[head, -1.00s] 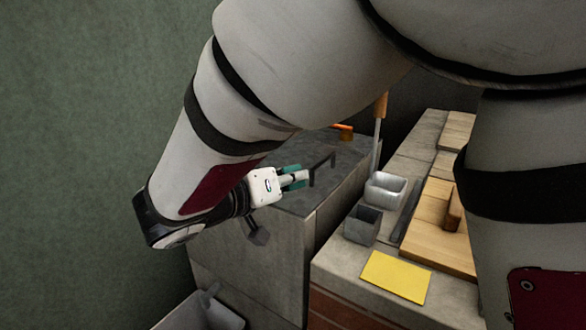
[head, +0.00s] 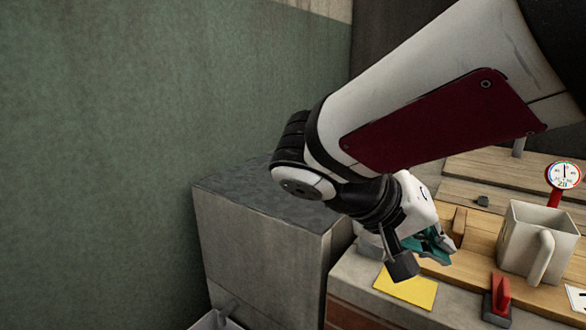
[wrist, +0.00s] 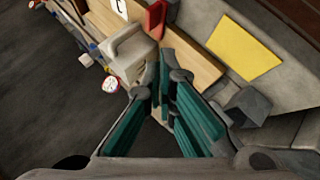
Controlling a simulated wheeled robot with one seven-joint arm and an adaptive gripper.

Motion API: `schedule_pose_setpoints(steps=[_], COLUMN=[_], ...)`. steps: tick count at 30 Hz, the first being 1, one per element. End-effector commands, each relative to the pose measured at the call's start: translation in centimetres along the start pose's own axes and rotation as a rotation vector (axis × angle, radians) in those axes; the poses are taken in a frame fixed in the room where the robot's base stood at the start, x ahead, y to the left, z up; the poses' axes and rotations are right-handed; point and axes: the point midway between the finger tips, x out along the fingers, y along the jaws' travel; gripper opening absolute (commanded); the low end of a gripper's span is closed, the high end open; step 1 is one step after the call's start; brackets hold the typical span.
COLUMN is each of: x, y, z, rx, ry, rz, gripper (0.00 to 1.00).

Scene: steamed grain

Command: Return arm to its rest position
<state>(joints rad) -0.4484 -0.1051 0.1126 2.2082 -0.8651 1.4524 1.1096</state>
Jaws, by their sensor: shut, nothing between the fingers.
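My gripper (head: 434,244) is at the end of my arm in the head view, above the counter near the yellow sheet. It is shut and empty. In the wrist view its teal-padded fingers (wrist: 168,82) come together at the tips, with nothing seen between them. My arm reaches in from the upper right and bends down at the wrist, hiding part of the counter behind it.
A grey block (head: 265,240) stands left of the counter. Below my gripper lies a yellow sheet (head: 405,289). A pale jug (head: 525,235), a round gauge (head: 563,175) and a red-handled item (head: 500,295) stand to the right. The green wall (head: 150,130) is clear at left.

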Motion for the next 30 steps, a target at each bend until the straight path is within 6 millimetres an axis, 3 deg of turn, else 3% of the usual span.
schedule_pose_setpoints(steps=[1,6,9,15,23,30], x=[0.9,2.2,2.0,0.8,-1.3,-3.3], y=[1.9,4.7,5.1,4.3,2.5,4.6], z=[2.2,9.7,13.7,18.8,22.2,19.8], rx=[-0.014,-0.1,-0.137,-0.179,-0.195,-0.195], ry=[-0.076,-0.285,-0.359,-0.4,-0.346,-0.321], rz=[-0.035,-0.219,-0.356,-0.6,-0.844,-0.847], gripper=[0.0,0.0,0.0,0.0,0.0,0.0])
